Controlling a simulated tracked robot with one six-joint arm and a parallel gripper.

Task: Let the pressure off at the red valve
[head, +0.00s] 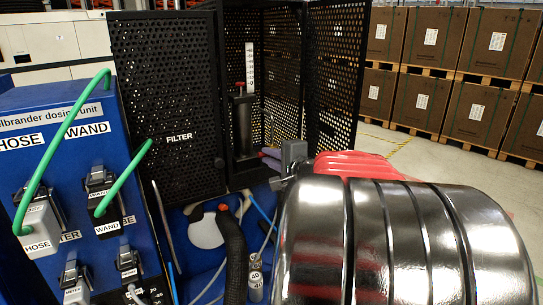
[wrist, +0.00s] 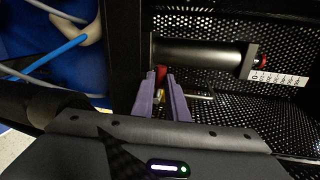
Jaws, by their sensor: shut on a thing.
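The red valve (wrist: 160,72) shows in the wrist view as a small red knob below the metal filter cylinder (wrist: 198,53), with a brassy part under it. My gripper (wrist: 161,80), with two purple fingers, is shut on the red valve near their tips. In the head view my gripper (head: 270,154) reaches into the open black mesh cabinet at the foot of the upright cylinder (head: 242,125). The cylinder has a separate red cap (head: 240,86) on top.
The perforated FILTER door (head: 165,95) stands open at left. A blue dosing unit (head: 80,120) with green hoses stands nearer left. A black hose (head: 235,250) and thin tubes lie below. A white scale strip (head: 249,68) stands behind the cylinder. Boxes on pallets (head: 455,85) are far right.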

